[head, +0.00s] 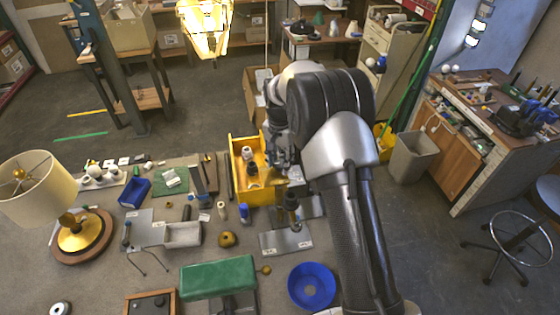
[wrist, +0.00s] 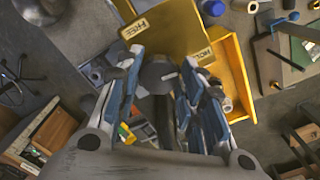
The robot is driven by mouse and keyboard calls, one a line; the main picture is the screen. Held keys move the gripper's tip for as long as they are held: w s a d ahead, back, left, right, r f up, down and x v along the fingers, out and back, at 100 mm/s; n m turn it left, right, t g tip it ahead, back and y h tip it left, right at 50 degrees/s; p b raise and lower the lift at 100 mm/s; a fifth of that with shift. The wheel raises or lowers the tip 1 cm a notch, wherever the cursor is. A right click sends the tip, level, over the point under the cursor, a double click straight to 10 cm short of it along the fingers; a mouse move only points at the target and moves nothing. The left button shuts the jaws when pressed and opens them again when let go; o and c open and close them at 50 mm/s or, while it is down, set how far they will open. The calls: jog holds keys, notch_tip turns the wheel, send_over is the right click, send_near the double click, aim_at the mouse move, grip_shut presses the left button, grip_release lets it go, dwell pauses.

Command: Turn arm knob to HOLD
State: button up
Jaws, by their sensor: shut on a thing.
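The arm knob (wrist: 158,75), dark grey and round, sits between the two blue-padded fingers of my gripper (wrist: 162,66) in the wrist view. My gripper is shut on it. A yellow plate (wrist: 178,22) lies just beyond the knob. Its FREE label (wrist: 135,28) is at the upper left of the knob and its HOLD label (wrist: 203,55) is at the right, by the right finger. In the head view my gripper (head: 282,163) is partly behind my arm, and the knob cannot be made out there. Any pointer mark on the knob is not readable.
A yellow bin (head: 243,152) stands close beside my gripper; it also shows in the wrist view (wrist: 238,80). Grey plates (head: 286,242), a blue bowl (head: 312,287), a green-topped box (head: 218,276) and a lamp with a cream shade (head: 38,188) share the bench.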

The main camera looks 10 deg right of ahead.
aim_at(280, 164)
dwell(0.4)
jog(key=o, duration=1.1)
jog(key=shift+c, duration=0.2)
jog(key=shift+r, duration=0.15)
notch_tip(280, 164, up, 12)
jog(key=shift+f, duration=0.2)
